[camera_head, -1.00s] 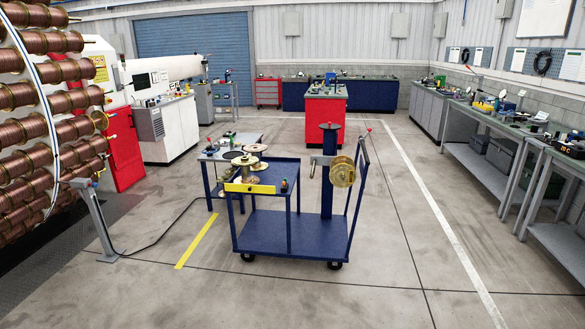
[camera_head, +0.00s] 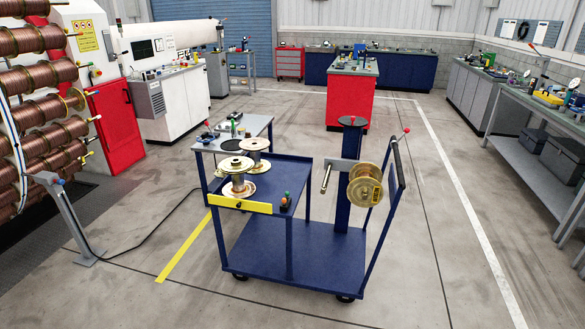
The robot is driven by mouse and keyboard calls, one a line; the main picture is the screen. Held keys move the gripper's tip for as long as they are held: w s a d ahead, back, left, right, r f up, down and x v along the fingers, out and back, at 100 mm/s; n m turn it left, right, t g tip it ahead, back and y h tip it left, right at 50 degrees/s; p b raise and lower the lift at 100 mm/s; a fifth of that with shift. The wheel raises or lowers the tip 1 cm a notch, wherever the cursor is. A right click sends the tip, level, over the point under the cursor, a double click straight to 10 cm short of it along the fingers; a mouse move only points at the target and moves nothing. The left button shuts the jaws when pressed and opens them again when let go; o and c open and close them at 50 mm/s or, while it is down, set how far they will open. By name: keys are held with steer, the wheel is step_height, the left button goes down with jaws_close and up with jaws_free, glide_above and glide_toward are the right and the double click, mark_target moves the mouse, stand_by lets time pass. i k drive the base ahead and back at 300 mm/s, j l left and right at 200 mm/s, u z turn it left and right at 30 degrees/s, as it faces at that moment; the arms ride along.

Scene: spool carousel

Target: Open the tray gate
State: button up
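The tray gate looks to be the yellow bar (camera_head: 241,204) along the front edge of the blue tray (camera_head: 288,171) on the cart. It stands upright across the left part of that edge, with a small dark knob near its middle. Several spools (camera_head: 238,178) stand on the tray behind it. My gripper is not in view.
The blue cart (camera_head: 290,255) has a brass spool (camera_head: 366,186) on a post at its right and a push handle (camera_head: 398,160). A grey stand (camera_head: 68,215) trails a black cable at left. Copper spools (camera_head: 45,105) fill the far left. The floor in front is clear.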

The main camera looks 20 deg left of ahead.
mark_target(254, 206)
steer(key=i+j+z, duration=0.1)
steer(key=i+j, duration=0.5)
steer(key=j, duration=0.15)
steer(key=i+j+z, duration=0.15)
steer(key=i+j, duration=0.45)
steer(key=j, duration=0.75)
steer(key=k+j+z, duration=0.1)
steer(key=j, duration=0.4)
steer(key=k+j, duration=0.1)
steer(key=j, duration=0.45)
steer(key=j+z, duration=0.1)
steer(key=j, duration=0.45)
steer(key=k+j, duration=0.15)
steer(key=j, duration=0.35)
steer(key=k+j+z, duration=0.1)
steer(key=j, duration=0.45)
